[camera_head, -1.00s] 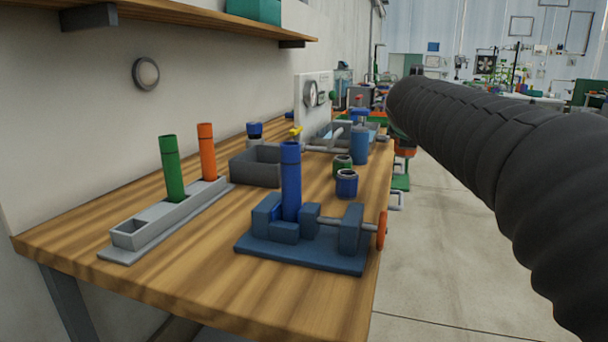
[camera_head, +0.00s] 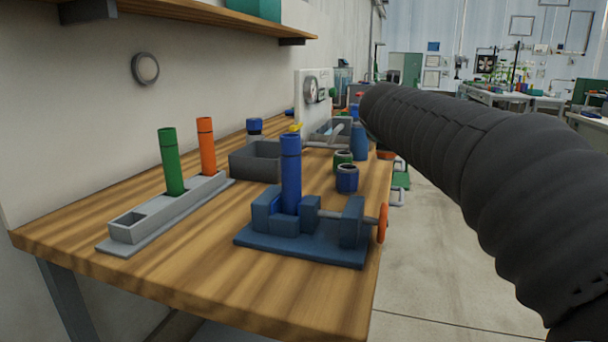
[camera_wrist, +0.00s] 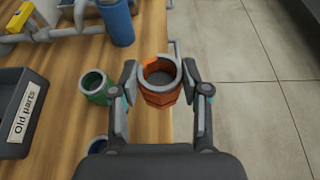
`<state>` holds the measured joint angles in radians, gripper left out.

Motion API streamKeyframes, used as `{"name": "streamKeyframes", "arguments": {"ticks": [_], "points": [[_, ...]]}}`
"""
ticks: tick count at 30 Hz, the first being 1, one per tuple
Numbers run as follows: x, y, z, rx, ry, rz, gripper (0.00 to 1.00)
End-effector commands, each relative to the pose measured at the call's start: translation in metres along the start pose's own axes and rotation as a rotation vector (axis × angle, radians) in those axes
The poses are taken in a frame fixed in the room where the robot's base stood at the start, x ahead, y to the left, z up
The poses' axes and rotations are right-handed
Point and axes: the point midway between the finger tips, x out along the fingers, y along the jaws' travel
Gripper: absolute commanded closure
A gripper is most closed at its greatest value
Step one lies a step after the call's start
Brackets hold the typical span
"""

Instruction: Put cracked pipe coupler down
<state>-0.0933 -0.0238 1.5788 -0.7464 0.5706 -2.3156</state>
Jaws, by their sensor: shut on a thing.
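The cracked pipe coupler is a rust-orange ring with a grey rim (camera_wrist: 160,97) and a brighter orange mark on its upper left. In the wrist view it sits between the two fingers of my gripper (camera_wrist: 163,92), which is shut on it. From above, it appears over the table's right edge; its height is unclear. In the head view my dark arm covers most of that area, and my gripper cannot be made out. The grey bin labelled "Old parts" (camera_wrist: 14,112) is to the left in the wrist view; a grey open bin (camera_head: 256,162) stands on the bench.
A green coupler (camera_wrist: 96,88) stands just left of my gripper, with a blue coupler (camera_head: 347,179) nearby. A blue bottle (camera_wrist: 117,22) is beyond. A blue vise (camera_head: 305,235) holds a blue pipe. Clear wood lies between the green coupler and the bin.

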Motion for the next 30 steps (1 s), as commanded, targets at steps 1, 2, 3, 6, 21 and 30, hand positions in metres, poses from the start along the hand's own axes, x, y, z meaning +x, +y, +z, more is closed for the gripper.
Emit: {"name": "streamKeyframes", "arguments": {"ticks": [1,2,3,6,21,30], "points": [[0.004,0.009,-0.006,-0.004,0.001,0.003,0.93],[0.006,0.013,-0.008,-0.002,0.001,0.003,0.93],[0.009,0.019,-0.011,-0.004,0.001,0.002,0.93],[0.015,0.032,-0.02,-0.003,0.001,0.002,0.93],[-0.012,0.033,-0.052,0.0,-0.003,0.002,1.0],[-0.037,0.032,-0.052,-0.001,-0.001,0.001,1.0]]}}
